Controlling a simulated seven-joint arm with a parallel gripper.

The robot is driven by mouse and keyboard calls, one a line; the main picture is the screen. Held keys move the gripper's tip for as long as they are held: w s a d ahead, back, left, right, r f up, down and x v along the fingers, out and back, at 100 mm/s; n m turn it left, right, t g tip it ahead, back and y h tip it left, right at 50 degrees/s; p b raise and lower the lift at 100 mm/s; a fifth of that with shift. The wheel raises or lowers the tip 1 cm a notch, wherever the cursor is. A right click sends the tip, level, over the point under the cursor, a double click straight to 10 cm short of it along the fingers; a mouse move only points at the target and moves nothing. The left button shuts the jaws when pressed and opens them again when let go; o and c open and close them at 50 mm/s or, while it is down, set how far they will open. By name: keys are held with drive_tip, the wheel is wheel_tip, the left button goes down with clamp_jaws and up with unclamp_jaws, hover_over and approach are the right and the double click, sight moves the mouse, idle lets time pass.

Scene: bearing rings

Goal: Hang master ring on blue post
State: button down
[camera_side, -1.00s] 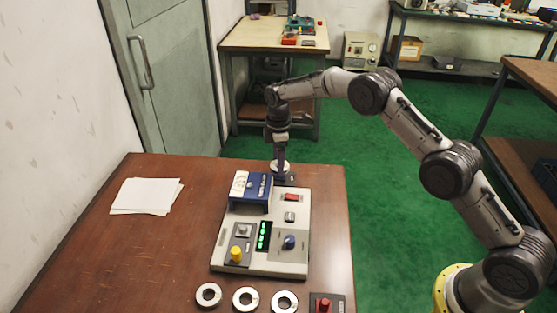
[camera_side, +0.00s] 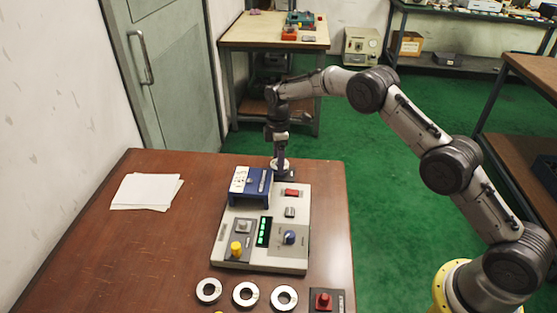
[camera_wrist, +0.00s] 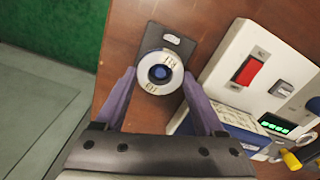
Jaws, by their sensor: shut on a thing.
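The master ring, a pale steel ring with dark lettering (camera_wrist: 150,84), sits between the fingertips of my gripper (camera_wrist: 158,74) in the wrist view. The blue post (camera_wrist: 161,72) shows through the ring's hole, roughly centred. The post's dark base plate (camera_wrist: 172,40) with a small pale label lies under it on the table. In the side view my gripper (camera_side: 280,163) points straight down at the far edge of the table, shut on the ring. The fingers hide much of the ring there, and how far down the post it sits is hard to tell.
A grey console (camera_side: 262,258) with a blue gauge block (camera_side: 250,186) stands close beside the post. Three loose rings (camera_side: 245,294) and a red-knobbed box (camera_side: 323,300) lie at the front. White paper (camera_side: 145,192) lies at left, with bare table around it.

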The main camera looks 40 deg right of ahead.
drive_tip(key=shift+f, duration=0.7)
idle(0.3)
idle(0.4)
unclamp_jaws()
drive_tip(key=shift+f, duration=0.1)
drive_tip(key=shift+r, duration=3.8)
